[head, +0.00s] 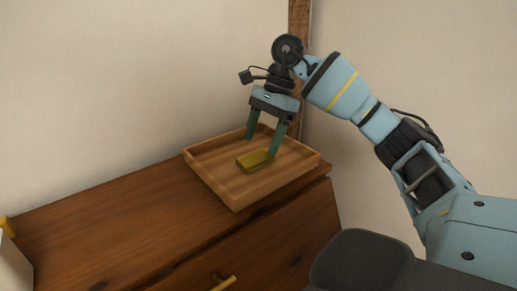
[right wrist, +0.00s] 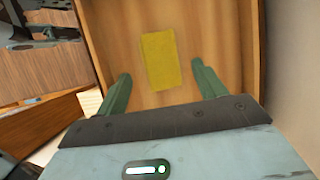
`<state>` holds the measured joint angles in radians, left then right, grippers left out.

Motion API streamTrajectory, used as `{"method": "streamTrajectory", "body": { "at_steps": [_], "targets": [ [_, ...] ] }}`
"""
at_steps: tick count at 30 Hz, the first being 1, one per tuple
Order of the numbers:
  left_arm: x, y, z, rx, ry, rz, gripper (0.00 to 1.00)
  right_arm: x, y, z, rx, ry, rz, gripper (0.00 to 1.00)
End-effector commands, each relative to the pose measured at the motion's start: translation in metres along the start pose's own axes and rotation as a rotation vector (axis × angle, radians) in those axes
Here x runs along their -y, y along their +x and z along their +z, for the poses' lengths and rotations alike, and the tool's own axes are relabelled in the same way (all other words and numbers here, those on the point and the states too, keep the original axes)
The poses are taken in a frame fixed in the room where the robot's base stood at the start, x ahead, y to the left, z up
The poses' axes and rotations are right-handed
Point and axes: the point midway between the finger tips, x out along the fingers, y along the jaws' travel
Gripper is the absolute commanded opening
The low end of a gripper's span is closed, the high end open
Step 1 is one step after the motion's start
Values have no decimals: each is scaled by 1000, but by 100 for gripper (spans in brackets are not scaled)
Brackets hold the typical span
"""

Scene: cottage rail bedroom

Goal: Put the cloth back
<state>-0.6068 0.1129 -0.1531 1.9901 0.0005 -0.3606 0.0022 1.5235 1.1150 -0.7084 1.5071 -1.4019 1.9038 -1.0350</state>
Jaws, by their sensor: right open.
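A folded yellow cloth (head: 256,161) lies in a shallow wooden tray (head: 211,182) on top of the dresser. It also shows in the right wrist view (right wrist: 159,60), flat on the tray floor just beyond my fingers. My right gripper (head: 262,146) is open and empty, pointing down over the tray, its fingertips close to the cloth. In the right wrist view the two green fingers of my right gripper (right wrist: 161,84) are spread apart with nothing between them. My left gripper is not in view.
The brown wooden dresser (head: 105,228) has a drawer with a brass handle (head: 224,284) at its front. Its top is clear left of the tray. A yellow object (head: 6,226) shows at the far left edge. Walls stand close behind and right of the tray.

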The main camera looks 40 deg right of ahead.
Motion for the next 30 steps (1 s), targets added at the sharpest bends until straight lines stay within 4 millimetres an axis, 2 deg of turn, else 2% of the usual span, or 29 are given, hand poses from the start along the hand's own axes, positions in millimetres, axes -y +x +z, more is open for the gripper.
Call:
{"method": "streamTrajectory", "body": {
  "at_steps": [1, 6, 12, 18, 30],
  "targets": [
    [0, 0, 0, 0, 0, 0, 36, 1, -12, 1, 3, -1, -6, 70],
    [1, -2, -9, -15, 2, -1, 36, 0, -50, 2, 2, 0, -7, 70],
    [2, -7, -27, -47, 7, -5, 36, -1, -76, 2, 1, -1, -6, 70],
    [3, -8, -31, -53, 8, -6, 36, 0, -82, 0, 0, 0, -2, 70],
    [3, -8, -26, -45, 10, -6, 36, 0, -81, 0, 0, 0, 0, 70]
  ]
}}
